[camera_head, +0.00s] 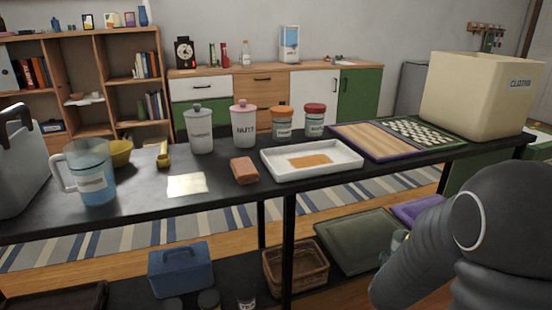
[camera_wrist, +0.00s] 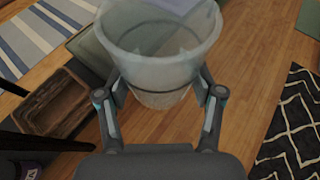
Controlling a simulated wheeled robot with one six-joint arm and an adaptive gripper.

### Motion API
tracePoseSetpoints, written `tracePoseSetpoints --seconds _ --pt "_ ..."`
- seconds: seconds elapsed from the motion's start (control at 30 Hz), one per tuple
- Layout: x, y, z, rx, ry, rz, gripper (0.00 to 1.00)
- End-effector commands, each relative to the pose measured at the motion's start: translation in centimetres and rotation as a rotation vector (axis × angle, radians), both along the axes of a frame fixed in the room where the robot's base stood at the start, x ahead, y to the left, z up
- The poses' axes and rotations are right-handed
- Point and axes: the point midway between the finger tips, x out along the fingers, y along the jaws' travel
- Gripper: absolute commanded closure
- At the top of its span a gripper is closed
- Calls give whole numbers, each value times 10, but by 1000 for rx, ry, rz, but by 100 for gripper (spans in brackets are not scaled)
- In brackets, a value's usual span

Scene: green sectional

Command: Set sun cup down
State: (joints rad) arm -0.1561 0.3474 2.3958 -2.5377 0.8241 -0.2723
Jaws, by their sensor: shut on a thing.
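In the wrist view my gripper (camera_wrist: 161,88) is shut on a translucent pale cup (camera_wrist: 158,62), one finger on each side. The cup is held in the air above the wooden floor, its open rim toward the top of the picture. No sun mark can be made out on it. In the head view my arm fills the lower right and hides most of the gripper and cup. A small yellow and teal patch shows beside the arm; I cannot tell what it is.
The black table (camera_head: 222,193) carries a jug (camera_head: 92,180), several jars, a white tray (camera_head: 272,168), a purple-edged board (camera_head: 372,150) and a cream bin (camera_head: 484,98). Bare tabletop lies along its front edge. Below are a blue box (camera_head: 181,268) and a basket (camera_head: 297,279).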

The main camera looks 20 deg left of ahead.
Motion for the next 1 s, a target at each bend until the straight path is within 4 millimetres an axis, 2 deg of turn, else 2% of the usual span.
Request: tracePoseSetpoints --seconds 0.17,0.27,0.3,0.4,0.53,0.7,0.83,1.0 --pt "43 -2 15 3 -11 6 72" --pt "81 4 43 4 -16 51 71" --pt "94 9 59 3 -16 81 71" --pt "117 20 96 1 -13 158 71" --pt "131 29 132 3 -9 234 71" --pt "139 34 163 2 -5 299 71" --pt "141 36 182 3 -6 337 71" --pt "142 36 188 3 -4 352 71"
